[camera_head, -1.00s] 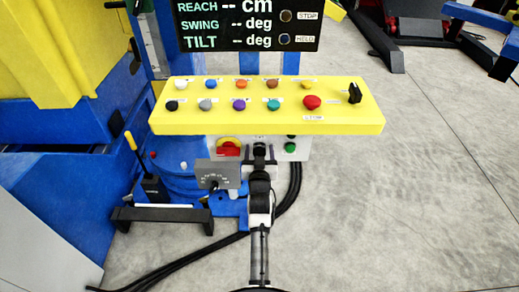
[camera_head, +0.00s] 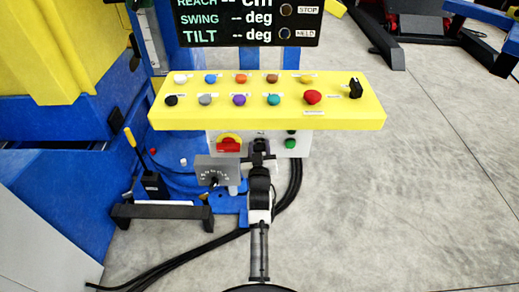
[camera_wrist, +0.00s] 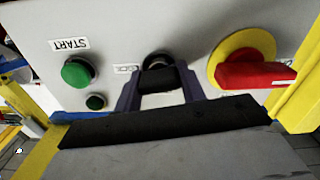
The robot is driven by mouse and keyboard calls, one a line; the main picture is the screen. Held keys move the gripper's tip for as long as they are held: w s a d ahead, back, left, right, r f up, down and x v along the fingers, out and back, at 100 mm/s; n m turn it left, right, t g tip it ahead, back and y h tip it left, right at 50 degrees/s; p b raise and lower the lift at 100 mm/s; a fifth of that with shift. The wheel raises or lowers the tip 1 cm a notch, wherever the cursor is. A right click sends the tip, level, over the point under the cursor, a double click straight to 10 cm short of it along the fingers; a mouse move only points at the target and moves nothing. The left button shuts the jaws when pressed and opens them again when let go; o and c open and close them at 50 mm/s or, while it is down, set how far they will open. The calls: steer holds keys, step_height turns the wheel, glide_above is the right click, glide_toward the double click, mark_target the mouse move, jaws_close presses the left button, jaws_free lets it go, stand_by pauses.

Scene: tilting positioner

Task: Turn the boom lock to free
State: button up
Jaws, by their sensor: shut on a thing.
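My gripper (camera_wrist: 160,90) is shut on a black knob (camera_wrist: 157,62) on the white front panel (camera_wrist: 195,25), one finger at each side of it. A small label beside the knob is too blurred to read surely. In the head view my gripper (camera_head: 261,160) is under the yellow console, and the knob is mostly hidden by it. The knob's exact setting cannot be told.
Beside the knob are a red rotary switch on a yellow disc (camera_wrist: 245,62) and a green START button (camera_wrist: 78,72). The yellow console (camera_head: 330,118) with several buttons overhangs the panel. A grey dial box (camera_head: 215,168) stands left of my gripper. Open floor lies right.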

steer(key=n+b, duration=0.1)
steer(key=n, duration=0.3)
steer(key=shift+n, duration=0.3)
steer(key=n+b, duration=0.1)
steer(key=n, duration=0.2)
steer(key=shift+a+n, duration=0.1)
steer(key=shift+n, duration=0.2)
steer(key=n, duration=0.4)
steer(key=shift+b, duration=0.4)
steer(key=shift+n, duration=1.8)
steer(key=o, duration=1)
steer(key=shift+f, duration=0.1)
steer(key=shift+f, duration=0.1)
